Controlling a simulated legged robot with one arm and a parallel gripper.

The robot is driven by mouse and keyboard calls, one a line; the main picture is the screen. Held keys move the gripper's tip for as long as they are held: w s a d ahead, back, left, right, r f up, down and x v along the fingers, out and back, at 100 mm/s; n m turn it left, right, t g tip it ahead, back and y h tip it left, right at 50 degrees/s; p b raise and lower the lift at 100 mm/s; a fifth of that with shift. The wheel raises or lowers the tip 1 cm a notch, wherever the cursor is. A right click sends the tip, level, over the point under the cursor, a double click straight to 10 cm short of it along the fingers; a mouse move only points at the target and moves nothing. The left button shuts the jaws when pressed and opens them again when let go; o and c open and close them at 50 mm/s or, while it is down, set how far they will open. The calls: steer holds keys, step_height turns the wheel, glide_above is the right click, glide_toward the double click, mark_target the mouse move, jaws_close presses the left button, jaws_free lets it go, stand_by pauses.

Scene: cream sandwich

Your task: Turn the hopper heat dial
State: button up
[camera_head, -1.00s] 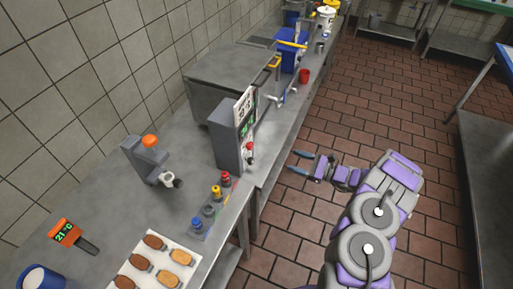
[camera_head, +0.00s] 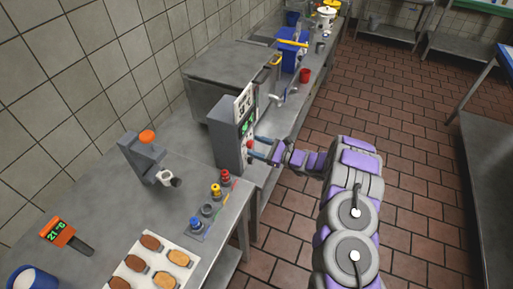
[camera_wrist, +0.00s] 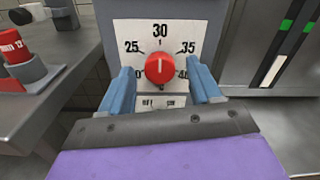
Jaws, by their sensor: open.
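The hopper heat dial (camera_wrist: 159,68) is a round red knob with a white pointer line. It sits on a white scale plate (camera_wrist: 128,35) marked 25, 30, 35 and 40, and the line points up near 30. In the wrist view my gripper (camera_wrist: 166,84) is open, one blue finger on each side below the dial. Contact between fingers and dial cannot be told. In the head view my gripper (camera_head: 257,149) is at the front of the grey machine (camera_head: 228,147), close to the red dial, which is partly hidden.
Red, yellow and blue-capped nozzles (camera_head: 216,190) stand on the counter just left of the machine. A tray of cookies (camera_head: 150,262) and an orange thermometer reading 21 °C (camera_head: 58,233) are nearer. A red cup (camera_head: 305,75) stands further along. The floor aisle at right is clear.

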steer(key=shift+w+a, duration=0.1)
steer(key=shift+a, duration=0.15)
steer(key=shift+c, duration=0.4)
steer(key=c, duration=1)
steer(key=shift+o, duration=0.2)
steer(key=shift+m, duration=0.4)
steer(key=m+p, duration=0.1)
steer(key=m, duration=0.3)
steer(key=shift+r+m, duration=0.1)
steer(key=shift+m, duration=0.2)
steer(key=m, duration=0.6)
steer(key=shift+w+d, duration=0.1)
steer(key=shift+w, duration=0.05)
steer(key=shift+m, duration=0.3)
